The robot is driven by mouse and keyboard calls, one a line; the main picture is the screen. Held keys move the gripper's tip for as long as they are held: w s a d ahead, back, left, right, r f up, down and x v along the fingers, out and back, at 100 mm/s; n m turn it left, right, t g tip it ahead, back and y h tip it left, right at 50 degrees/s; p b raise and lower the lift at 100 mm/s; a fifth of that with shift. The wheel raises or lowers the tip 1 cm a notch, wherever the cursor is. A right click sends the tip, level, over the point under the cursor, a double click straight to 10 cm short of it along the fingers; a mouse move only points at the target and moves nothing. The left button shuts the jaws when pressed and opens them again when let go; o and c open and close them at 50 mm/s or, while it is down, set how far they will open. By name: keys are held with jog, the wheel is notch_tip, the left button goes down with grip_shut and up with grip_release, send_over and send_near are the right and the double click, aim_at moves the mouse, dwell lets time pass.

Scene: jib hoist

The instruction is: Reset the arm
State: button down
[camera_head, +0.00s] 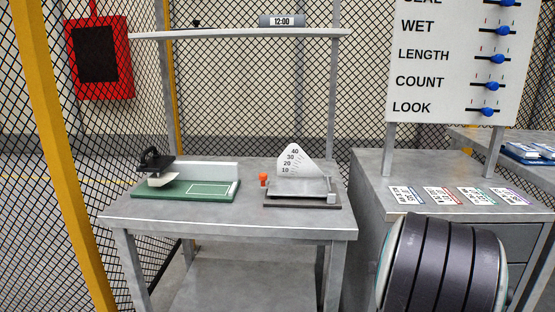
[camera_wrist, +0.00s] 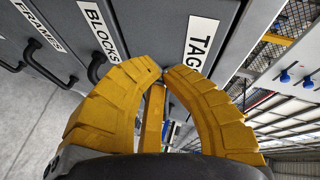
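My gripper (camera_wrist: 164,72) shows in the wrist view as two yellow ribbed fingers. They bow outward and their tips come together, with nothing seen held between them. Behind the fingertips are grey drawer fronts with black handles and white labels, TAGS (camera_wrist: 201,42), BLOCKS (camera_wrist: 99,30) and FRAMES (camera_wrist: 38,25). The view is tilted. The gripper does not show in the head view.
A grey table (camera_head: 240,224) holds a green-based press (camera_head: 190,190), a small orange-red object (camera_head: 264,180) and a scale (camera_head: 303,188). A grey cabinet (camera_head: 375,172) with several cards stands right, under a slider board (camera_head: 450,60). Mesh fencing is behind.

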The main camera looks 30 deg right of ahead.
jog(key=w+a+r+n+y+p, duration=0.3)
jog(key=a+r+n+p, duration=0.2)
jog(key=a, duration=0.4)
jog(key=w+a+r+n+y+p, duration=0.2)
jog(key=a+r+n+y+p, duration=0.15)
jog(key=a+r+p, duration=0.35)
jog(key=w+a+r+n+y+p, duration=0.2)
jog(key=w+a+r+n+p, duration=0.15)
jog(key=a+n, duration=0.45)
jog(key=s+a+r+n+g+y+p, duration=0.1)
jog(key=s+a+r+n+p, duration=0.3)
jog(key=a, duration=0.5)
jog(key=s+a+r+n+g+y+p, duration=0.2)
jog(key=s+a+r+n+p, duration=0.3)
jog(key=s+a+r+p, duration=0.3)
jog(key=shift+s+a+y+p, duration=0.5)
jog(key=shift+y+p, duration=0.15)
jog(key=shift+p, duration=0.15)
jog(key=shift+n, duration=0.25)
